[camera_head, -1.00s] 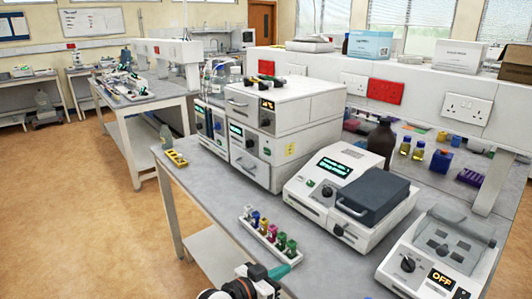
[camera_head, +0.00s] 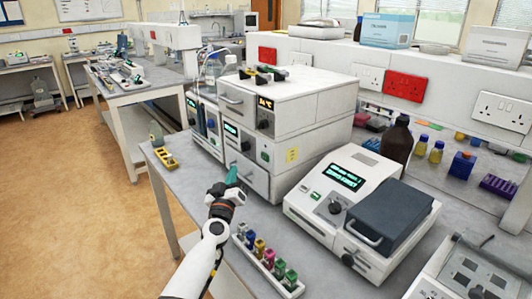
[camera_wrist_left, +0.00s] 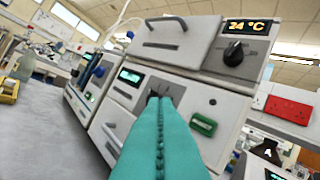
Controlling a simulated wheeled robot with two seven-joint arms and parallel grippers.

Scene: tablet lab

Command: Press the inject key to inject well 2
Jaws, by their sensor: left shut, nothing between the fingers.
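My left gripper (camera_head: 231,174) is shut and empty. Its teal fingers point at the front of the lower unit (camera_head: 283,182) in the white instrument stack. In the left wrist view, the closed fingertips (camera_wrist_left: 160,97) overlap a dark knob on that front; whether they touch it I cannot tell. A green key (camera_head: 264,156) sits right of the knob, and shows right of the fingers in the left wrist view (camera_wrist_left: 203,124). A lit display (camera_head: 232,130) is left of the knob. No inject label or well number is readable. My right gripper is out of view.
A rack of coloured vials (camera_head: 268,262) stands near the bench's front edge, close to my left forearm. A white instrument with a dark lid (camera_head: 391,212) stands to the right. A yellow rack (camera_head: 165,158) lies at the left end.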

